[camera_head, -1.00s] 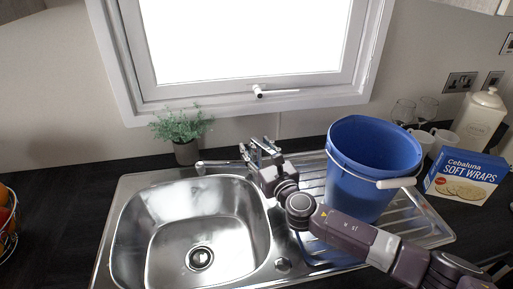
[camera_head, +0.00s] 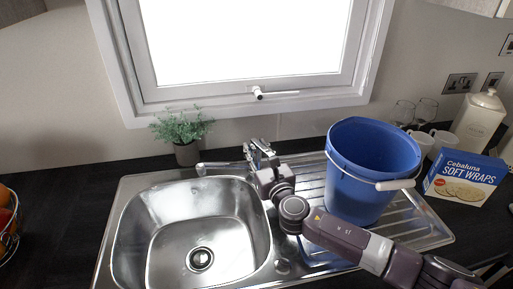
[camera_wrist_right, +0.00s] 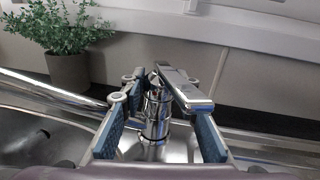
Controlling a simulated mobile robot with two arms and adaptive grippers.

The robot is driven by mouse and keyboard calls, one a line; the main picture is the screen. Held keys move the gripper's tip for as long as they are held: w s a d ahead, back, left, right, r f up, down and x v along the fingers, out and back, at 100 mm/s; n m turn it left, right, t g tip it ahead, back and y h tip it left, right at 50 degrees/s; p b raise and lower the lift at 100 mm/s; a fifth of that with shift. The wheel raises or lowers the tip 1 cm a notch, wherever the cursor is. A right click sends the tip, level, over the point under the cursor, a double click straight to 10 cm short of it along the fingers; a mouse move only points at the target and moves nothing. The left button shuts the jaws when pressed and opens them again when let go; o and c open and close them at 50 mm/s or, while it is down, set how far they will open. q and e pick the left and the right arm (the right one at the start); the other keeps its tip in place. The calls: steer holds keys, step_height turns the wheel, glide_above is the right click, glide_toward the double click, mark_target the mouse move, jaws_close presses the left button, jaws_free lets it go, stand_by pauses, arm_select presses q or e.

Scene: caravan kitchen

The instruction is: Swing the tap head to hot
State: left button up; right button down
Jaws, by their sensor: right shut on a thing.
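The chrome tap stands behind the sink. Its spout (camera_head: 222,166) reaches left over the bowl and also shows in the right wrist view (camera_wrist_right: 48,91). In the right wrist view the tap's upright body (camera_wrist_right: 155,118) stands between my fingers, with the flat chrome tap head (camera_wrist_right: 186,90) on top, tilted toward me. My right gripper (camera_head: 259,156) is at the tap, its blue-padded fingers (camera_wrist_right: 160,100) on either side of it, shut on the tap head. The exact contact is partly hidden in the head view. My left gripper is not in view.
A large blue bucket (camera_head: 366,165) stands on the drainer close to the right of my arm. A potted plant (camera_head: 184,135) is behind the sink to the left. A soft wraps box (camera_head: 464,178) and mugs are at the right. The sink bowl (camera_head: 195,225) is empty.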

mark_target(254, 143)
steer(key=m+h, duration=0.1)
steer(key=m+h+p, duration=0.1)
steer(key=h, duration=0.1)
steer(key=m+t+h, duration=0.1)
steer(key=h, duration=0.1)
steer(key=shift+a, duration=0.35)
steer(key=shift+m+h, duration=1)
steer(key=shift+h, duration=0.7)
steer(key=c, duration=1.5)
jaws_free()
steer(key=shift+o, duration=0.2)
steer(key=shift+r, duration=0.1)
step_height(254, 143, up, 10)
steer(key=shift+f, duration=0.1)
